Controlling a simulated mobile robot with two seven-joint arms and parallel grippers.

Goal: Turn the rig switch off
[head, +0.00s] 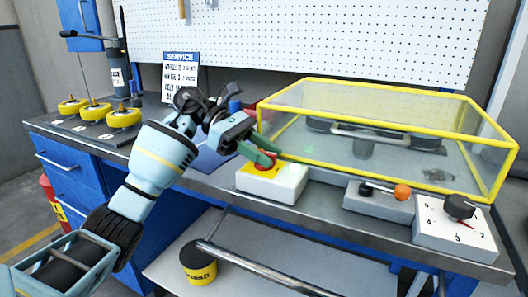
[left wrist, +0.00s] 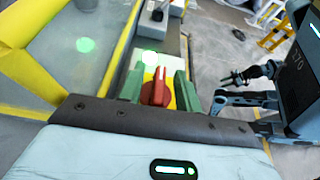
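The rig switch is a red knob (left wrist: 155,90) on a yellow plate, on top of a white box (head: 288,185) at the bench's front edge. In the head view my left gripper (head: 266,156) reaches down over this box, and its green fingers hide much of the knob. In the left wrist view the left gripper (left wrist: 160,86) is open, with one finger on each side of the knob and a narrow yellow gap showing beside it. My right gripper (left wrist: 236,77) shows small and dark in the left wrist view, away from the switch; its opening is unclear.
A yellow-framed clear enclosure (head: 390,130) stands right behind the switch box. To the right are an orange-knobbed lever (head: 402,192) and a numbered dial box (head: 455,235). Several yellow wheels (head: 124,116) and a service sign (head: 180,75) are at the left of the bench.

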